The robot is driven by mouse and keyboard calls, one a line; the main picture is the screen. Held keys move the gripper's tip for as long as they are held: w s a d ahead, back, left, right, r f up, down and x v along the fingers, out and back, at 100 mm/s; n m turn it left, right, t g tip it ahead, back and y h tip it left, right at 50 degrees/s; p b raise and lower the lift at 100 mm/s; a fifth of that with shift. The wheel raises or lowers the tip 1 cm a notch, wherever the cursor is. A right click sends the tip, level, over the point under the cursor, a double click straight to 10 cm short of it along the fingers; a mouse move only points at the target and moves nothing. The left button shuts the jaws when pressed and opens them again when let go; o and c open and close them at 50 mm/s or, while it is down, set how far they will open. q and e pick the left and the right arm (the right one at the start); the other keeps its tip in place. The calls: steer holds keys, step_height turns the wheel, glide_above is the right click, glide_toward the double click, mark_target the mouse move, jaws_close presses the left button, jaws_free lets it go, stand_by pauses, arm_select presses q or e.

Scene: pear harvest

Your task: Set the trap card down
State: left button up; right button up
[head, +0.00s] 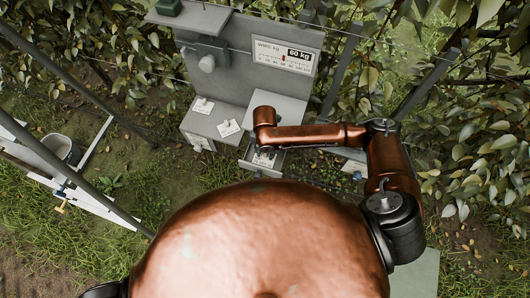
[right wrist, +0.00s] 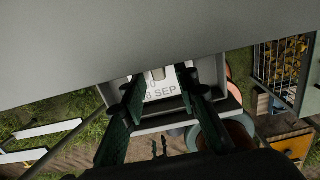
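A white card (right wrist: 162,90) printed with a partly hidden date ending in "SEP" lies in an open drawer-like tray (right wrist: 205,110). A small pale upright grip stands on the card. My right gripper (right wrist: 160,82) is over the card, its two green fingers apart on either side of the grip with gaps visible. In the head view the tray (head: 247,165) juts from the grey stand, and my copper right arm mostly hides the card and fingers. My left gripper is out of view.
A bucket (head: 62,150) and white boards are at the left. Leafy trees close in on both sides. The right wrist view shows a wire crate (right wrist: 282,62) and an orange box (right wrist: 292,145).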

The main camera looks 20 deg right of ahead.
mark_target(265, 155)
step_height(265, 155, up, 12)
steer(key=shift+r+b, duration=0.2)
steer(key=shift+b, duration=0.2)
stand_by(0.3)
